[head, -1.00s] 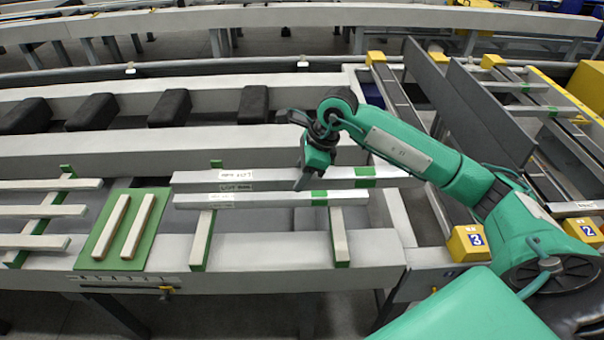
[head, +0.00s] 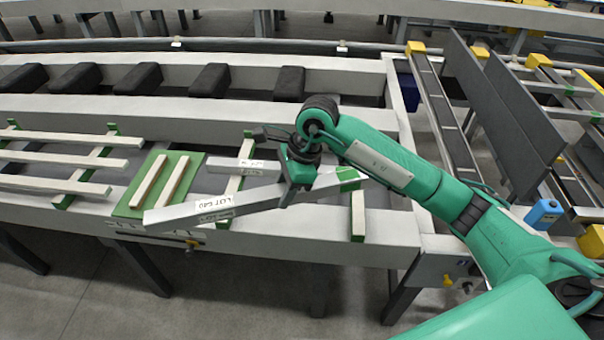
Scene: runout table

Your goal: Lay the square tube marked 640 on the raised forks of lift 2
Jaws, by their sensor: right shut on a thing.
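My right gripper (head: 296,190) is shut on a grey square tube (head: 180,213) near its right part. The tube is slanted, its left end toward me and over the front edge of the table. Its label is too small to read for certain. A second grey tube (head: 224,163) with a label lies behind it on the green-edged cross bars. My left gripper is not in view. Lift 2 cannot be picked out: no number shows on the lifts at the right, and my right arm hides part of them.
A green board (head: 188,196) with two pale strips lies left of the tube. Pale bars (head: 70,137) lie on supports at the far left. Dark upright panels (head: 478,85) and yellow-capped rails (head: 430,85) stand at the right. A blue object (head: 543,213) is beside my arm.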

